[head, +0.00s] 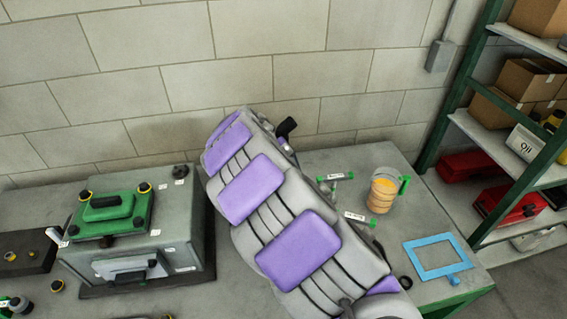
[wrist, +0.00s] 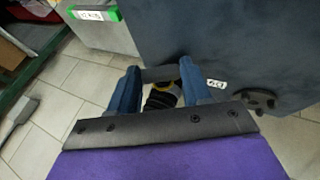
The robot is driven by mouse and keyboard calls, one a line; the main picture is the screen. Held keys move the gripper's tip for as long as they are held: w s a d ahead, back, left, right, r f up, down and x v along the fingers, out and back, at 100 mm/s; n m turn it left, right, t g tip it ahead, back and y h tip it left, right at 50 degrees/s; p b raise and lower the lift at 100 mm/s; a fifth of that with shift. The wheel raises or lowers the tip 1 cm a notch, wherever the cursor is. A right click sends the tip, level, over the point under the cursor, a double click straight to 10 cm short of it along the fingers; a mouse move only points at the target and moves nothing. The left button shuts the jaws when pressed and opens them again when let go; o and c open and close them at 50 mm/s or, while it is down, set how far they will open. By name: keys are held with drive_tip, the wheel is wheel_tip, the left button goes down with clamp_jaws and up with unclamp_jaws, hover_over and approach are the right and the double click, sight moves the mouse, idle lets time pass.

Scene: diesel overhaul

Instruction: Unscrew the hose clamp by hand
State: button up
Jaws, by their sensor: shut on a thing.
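In the wrist view, the two blue fingers of my gripper (wrist: 160,76) are closed on a small black and yellow knob-like part (wrist: 163,96). The part sits between the fingers, against or just in front of a dark blue-grey block (wrist: 225,40). Whether it is the hose clamp's screw, I cannot tell. The clamp's band and hose do not show clearly. In the head view, my purple and grey arm fills the middle, and my gripper is not visible.
A grey box with a green cover (head: 112,214) and black-yellow knobs stands at left. Shelves (head: 520,130) stand beyond. A black knob (wrist: 258,101) projects from the block.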

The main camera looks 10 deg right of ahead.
drive_tip(key=shift+w+a+h, duration=0.1)
drive_tip(key=shift+h, duration=0.2)
drive_tip(key=o, duration=1.1)
drive_tip(key=shift+a, duration=0.1)
drive_tip(key=shift+c, duration=0.2)
drive_tip(key=p+v, duration=0.1)
drive_tip(key=v, duration=1.6)
drive_tip(key=shift+a, duration=0.2)
drive_tip(key=shift+r, duration=0.1)
